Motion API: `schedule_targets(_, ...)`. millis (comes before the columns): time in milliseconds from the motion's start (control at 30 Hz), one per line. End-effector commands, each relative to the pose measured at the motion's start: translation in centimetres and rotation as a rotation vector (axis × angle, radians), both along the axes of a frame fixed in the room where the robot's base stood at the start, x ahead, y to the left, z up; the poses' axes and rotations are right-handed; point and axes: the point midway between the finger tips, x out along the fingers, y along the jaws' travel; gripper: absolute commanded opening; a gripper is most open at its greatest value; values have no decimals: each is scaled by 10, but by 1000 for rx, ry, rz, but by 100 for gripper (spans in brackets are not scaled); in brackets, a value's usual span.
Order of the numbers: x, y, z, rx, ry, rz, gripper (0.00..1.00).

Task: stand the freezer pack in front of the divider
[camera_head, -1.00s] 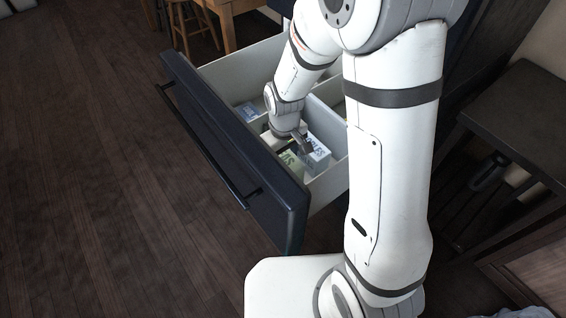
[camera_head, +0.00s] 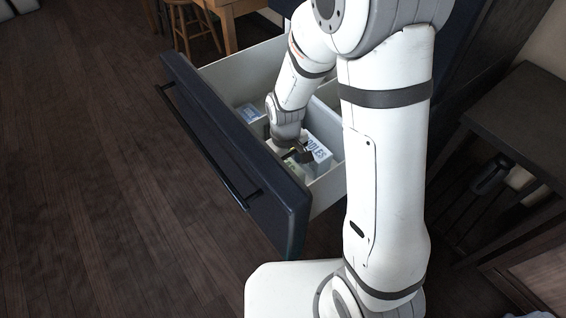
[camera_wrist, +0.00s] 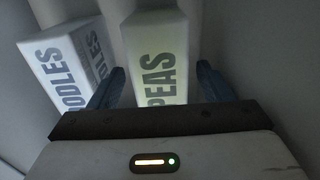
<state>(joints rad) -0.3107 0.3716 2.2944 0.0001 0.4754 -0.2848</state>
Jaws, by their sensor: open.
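The pale green pack marked PEAS (camera_wrist: 158,60), which I take as the freezer pack, is in the open drawer. In the wrist view it lies between the two fingers of my gripper (camera_wrist: 160,72). The gripper is open, with a gap visible beside the pack; I cannot tell whether either finger touches it. In the head view my gripper (camera_head: 296,150) is down in the drawer and hides most of the pack. A light divider (camera_head: 326,116) crosses the drawer behind the gripper, partly hidden by my arm.
A white NOODLES box (camera_wrist: 66,62) stands close on the left of the pack in the wrist view; in the head view it (camera_head: 319,152) is right of the gripper. A blue-and-white pack (camera_head: 249,112) lies in the drawer's left part. The dark drawer front (camera_head: 235,150) bounds the near side.

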Motion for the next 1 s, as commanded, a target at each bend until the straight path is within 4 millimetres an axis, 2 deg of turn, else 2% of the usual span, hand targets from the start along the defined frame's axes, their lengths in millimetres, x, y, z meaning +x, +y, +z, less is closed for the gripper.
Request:
schedule_targets(167, 1, 0, 13, 0, -2, 0, 72)
schedule_targets(600, 1, 0, 102, 1, -3, -1, 72)
schedule_targets(800, 0, 0, 121, 1, -1, -1, 72)
schedule_targets(1000, -2, -4, 127, 1, -3, -15, 72)
